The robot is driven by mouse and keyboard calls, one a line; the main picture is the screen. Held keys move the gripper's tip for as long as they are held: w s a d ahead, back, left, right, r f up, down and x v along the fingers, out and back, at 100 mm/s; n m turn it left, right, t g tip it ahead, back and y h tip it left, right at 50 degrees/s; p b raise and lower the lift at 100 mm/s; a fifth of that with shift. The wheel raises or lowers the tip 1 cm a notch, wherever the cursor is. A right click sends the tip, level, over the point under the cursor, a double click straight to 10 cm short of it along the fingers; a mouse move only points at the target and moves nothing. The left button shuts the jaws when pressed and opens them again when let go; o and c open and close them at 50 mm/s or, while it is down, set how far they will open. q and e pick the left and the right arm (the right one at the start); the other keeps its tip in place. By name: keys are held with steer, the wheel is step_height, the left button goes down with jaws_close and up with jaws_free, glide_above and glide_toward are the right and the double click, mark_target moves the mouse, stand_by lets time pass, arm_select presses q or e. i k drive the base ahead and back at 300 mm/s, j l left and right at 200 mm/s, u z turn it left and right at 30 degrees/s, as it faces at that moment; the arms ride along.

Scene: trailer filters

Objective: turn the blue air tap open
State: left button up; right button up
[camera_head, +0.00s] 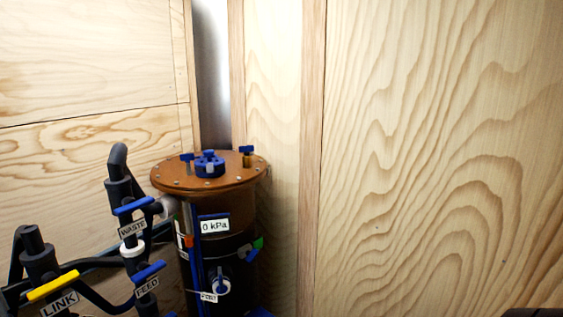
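A dark cylindrical filter vessel (221,243) with a round copper-brown lid (172,183) stands left of centre. On the lid are a small blue tap on a brass stem (247,151) at the right, another small blue handle (187,157) at the left, and a blue knob (209,160) between them. No label shows on these, so I cannot tell for certain which is the air tap or whether it is open. Neither gripper is in view.
A "0 kPa" label (214,226) is on the vessel. Black pipes on the left carry blue-handled WASTE (133,206) and FEED (149,272) valves and a yellow-handled LINK valve (53,286). Wooden walls (430,150) stand close behind. A dark edge shows at bottom right.

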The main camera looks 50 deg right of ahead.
mark_target(245, 149)
steer(key=z, duration=1.2)
